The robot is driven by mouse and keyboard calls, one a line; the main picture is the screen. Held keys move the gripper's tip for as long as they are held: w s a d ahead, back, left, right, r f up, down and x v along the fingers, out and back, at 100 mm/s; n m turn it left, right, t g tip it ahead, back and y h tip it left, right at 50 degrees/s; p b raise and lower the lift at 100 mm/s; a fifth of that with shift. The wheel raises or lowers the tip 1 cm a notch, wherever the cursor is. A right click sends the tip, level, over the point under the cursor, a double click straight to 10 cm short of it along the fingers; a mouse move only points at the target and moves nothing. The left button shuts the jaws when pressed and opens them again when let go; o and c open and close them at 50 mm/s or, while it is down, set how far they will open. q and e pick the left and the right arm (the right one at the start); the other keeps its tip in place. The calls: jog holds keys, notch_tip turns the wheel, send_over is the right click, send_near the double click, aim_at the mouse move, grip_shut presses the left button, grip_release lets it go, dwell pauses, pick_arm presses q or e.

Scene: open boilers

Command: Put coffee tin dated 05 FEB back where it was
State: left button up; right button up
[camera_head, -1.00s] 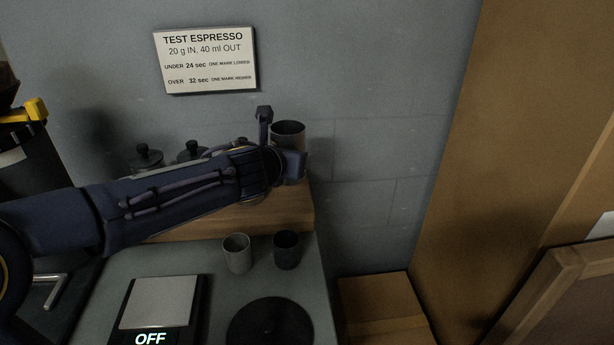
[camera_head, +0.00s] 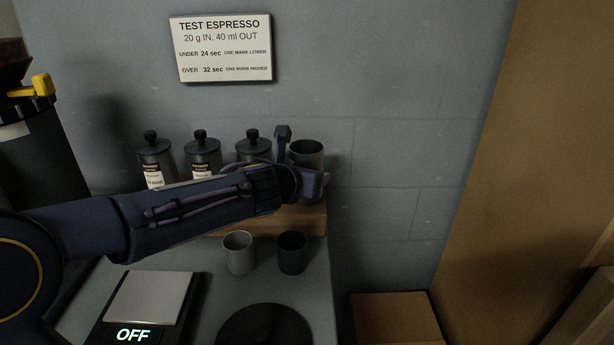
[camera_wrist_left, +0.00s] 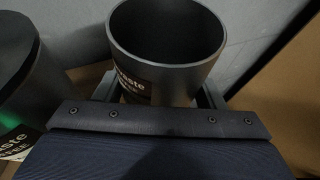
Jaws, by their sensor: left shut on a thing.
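My left gripper (camera_head: 300,178) is shut around an open-topped dark grey tin (camera_head: 308,154) at the right end of the wooden shelf (camera_head: 314,219). The same tin fills the top of the left wrist view (camera_wrist_left: 166,45), upright, its dark label partly covered; no date is readable on it. My gripper hides its base, so I cannot tell whether it rests on the shelf. Three lidded tins (camera_head: 156,160) (camera_head: 203,156) (camera_head: 253,145) stand to its left, partly behind my arm. My right gripper is not in view.
A light cup (camera_head: 238,254) and a dark cup (camera_head: 292,254) stand in front of the shelf. A scale (camera_head: 146,300) reading OFF and a round black disc (camera_head: 264,328) lie nearer. A cardboard box (camera_head: 395,318) is at right. A sign (camera_head: 222,48) hangs above.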

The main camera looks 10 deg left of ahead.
pick_arm(q)
jog(key=o, duration=1.2)
jog(key=shift+f, duration=0.1)
jog(key=shift+r+p, duration=0.35)
jog(key=p+v, duration=0.3)
jog(key=v, duration=0.9)
jog(key=shift+f, duration=0.15)
jog(key=shift+s, duration=0.1)
